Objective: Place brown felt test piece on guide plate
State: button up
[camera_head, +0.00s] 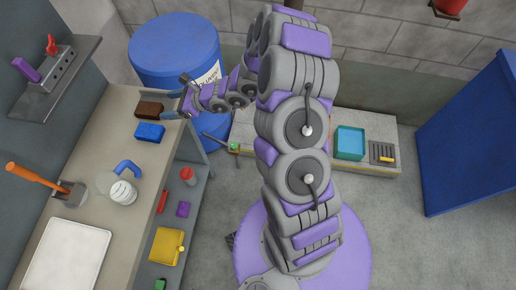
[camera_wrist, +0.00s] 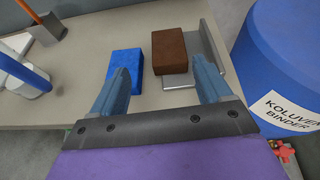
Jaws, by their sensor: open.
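The brown felt test piece (camera_wrist: 171,52) is a brown block in the wrist view, and it also shows in the head view (camera_head: 149,109). It lies over the grey metal guide plate (camera_wrist: 180,83), with its left edge a little past the plate's left edge. The plate's raised fence (camera_wrist: 208,48) stands along the block's right side.
A blue block (camera_wrist: 125,66) lies just left of the brown one. A blue-handled white item (camera_head: 122,188), an orange-handled tool (camera_head: 35,176) and a white tray (camera_head: 66,262) are along the bench. A blue drum (camera_head: 172,50) stands beyond the bench end.

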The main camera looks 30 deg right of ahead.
jog(key=s+a+r+n+g+y, duration=0.1)
jog(key=s+a+r+n+g, duration=0.15)
jog(key=s+r+n, duration=0.35)
jog(key=s+a+r+n+g+y, duration=0.2)
jog(key=s+a+r+n, duration=0.15)
jog(key=r, duration=0.35)
jog(key=s+a+r+n+g+h, duration=0.1)
jog(key=s+r+n+g, duration=0.15)
jog(key=s, duration=0.35)
jog(key=s+a+r+n+g+h, duration=0.1)
jog(key=s+r+n+g, duration=0.1)
jog(key=s+n, duration=0.25)
jog(key=s+d+n+g+h, duration=0.2)
jog(key=s+d+n+h, duration=0.4)
jog(key=s, duration=0.7)
jog(key=s+d+n+h, duration=0.1)
jog(key=s+d+h, duration=0.2)
jog(key=d, duration=0.5)
jog(key=s+d+r+n+t+h, duration=0.1)
jog(key=s+d+h, duration=0.2)
jog(key=s+d, duration=0.2)
jog(key=d, duration=0.2)
jog(key=shift+d, duration=0.35)
jog(key=shift+s, duration=0.1)
